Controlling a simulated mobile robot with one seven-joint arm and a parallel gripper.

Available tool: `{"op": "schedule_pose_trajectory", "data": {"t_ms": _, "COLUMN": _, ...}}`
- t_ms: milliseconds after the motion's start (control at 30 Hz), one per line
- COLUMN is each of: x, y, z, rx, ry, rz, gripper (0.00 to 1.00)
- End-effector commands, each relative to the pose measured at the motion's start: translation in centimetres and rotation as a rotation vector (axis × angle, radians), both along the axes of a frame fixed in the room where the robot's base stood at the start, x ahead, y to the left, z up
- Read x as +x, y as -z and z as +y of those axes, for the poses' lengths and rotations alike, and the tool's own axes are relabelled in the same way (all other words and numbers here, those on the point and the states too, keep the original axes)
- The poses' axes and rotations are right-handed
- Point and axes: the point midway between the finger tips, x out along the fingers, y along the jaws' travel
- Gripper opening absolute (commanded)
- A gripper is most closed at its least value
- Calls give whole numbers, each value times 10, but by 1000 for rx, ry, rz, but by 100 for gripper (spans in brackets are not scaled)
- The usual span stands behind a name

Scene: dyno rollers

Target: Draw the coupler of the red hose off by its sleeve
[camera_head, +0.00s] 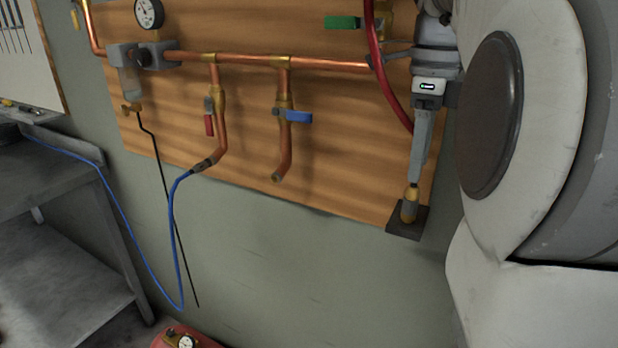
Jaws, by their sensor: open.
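The red hose (385,80) hangs from the top edge and curves down right until it passes behind my gripper (414,182). My gripper points down in front of the right part of the wooden board. It is seen nearly edge-on, open, with its fingertips just above or at a brass fitting (410,204). This fitting stands at a dark square block (408,224) at the board's lower right. Whether it is the red hose's coupler, and whether the fingers touch it, I cannot tell. The hose's lower end and the coupler's sleeve are not clearly visible.
A copper pipe (330,63) crosses the board (350,160). Its drops carry a red-handled valve (209,125) and a blue-handled valve (298,117). A green handle (342,22) is above. The blue hose (172,230) hangs at left. My arm fills the right side.

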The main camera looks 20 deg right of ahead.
Motion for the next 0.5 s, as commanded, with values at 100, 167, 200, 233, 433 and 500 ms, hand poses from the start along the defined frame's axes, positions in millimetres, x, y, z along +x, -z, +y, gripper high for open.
{"op": "schedule_pose_trajectory", "data": {"t_ms": 100, "x": 1, "y": -11, "z": -1, "rx": -8, "ry": -1, "rz": -17, "gripper": 62}}
{"op": "schedule_pose_trajectory", "data": {"t_ms": 167, "x": 1, "y": -11, "z": -1, "rx": -8, "ry": -2, "rz": -17, "gripper": 62}}
{"op": "schedule_pose_trajectory", "data": {"t_ms": 200, "x": 1, "y": -10, "z": -1, "rx": -8, "ry": -2, "rz": -17, "gripper": 62}}
{"op": "schedule_pose_trajectory", "data": {"t_ms": 233, "x": 1, "y": -10, "z": -1, "rx": -8, "ry": -2, "rz": -17, "gripper": 62}}
{"op": "schedule_pose_trajectory", "data": {"t_ms": 433, "x": 1, "y": 1, "z": -1, "rx": -8, "ry": -3, "rz": -19, "gripper": 62}}
{"op": "schedule_pose_trajectory", "data": {"t_ms": 500, "x": 1, "y": 8, "z": -1, "rx": -9, "ry": -3, "rz": -18, "gripper": 62}}
